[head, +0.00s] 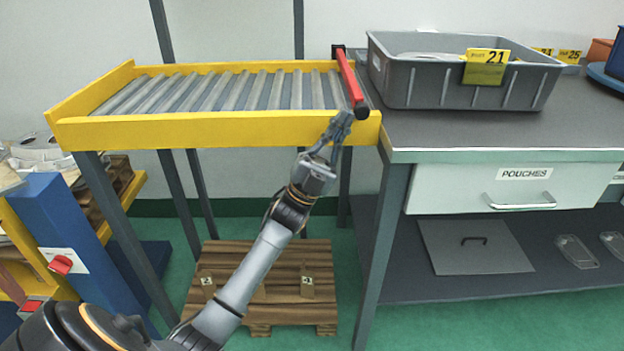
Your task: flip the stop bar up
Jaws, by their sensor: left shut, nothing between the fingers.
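The red stop bar (349,79) lies across the right end of the roller conveyor (215,132), between a dark block at the back and a dark round end at the front. The conveyor has a yellow frame and grey rollers. My left gripper (344,119) is shut and empty. Its fingertips are just below and left of the bar's front end, in front of the yellow front rail. I cannot tell whether they touch the bar or the rail. My right gripper is not in view.
A grey bin (420,92) with a yellow 21 tag stands on the workbench (450,130) right of the conveyor. A drawer (455,187) marked POUCHES is below. A wooden pallet (262,265) lies under the conveyor. A blue post (75,235) stands at left. The rollers are bare.

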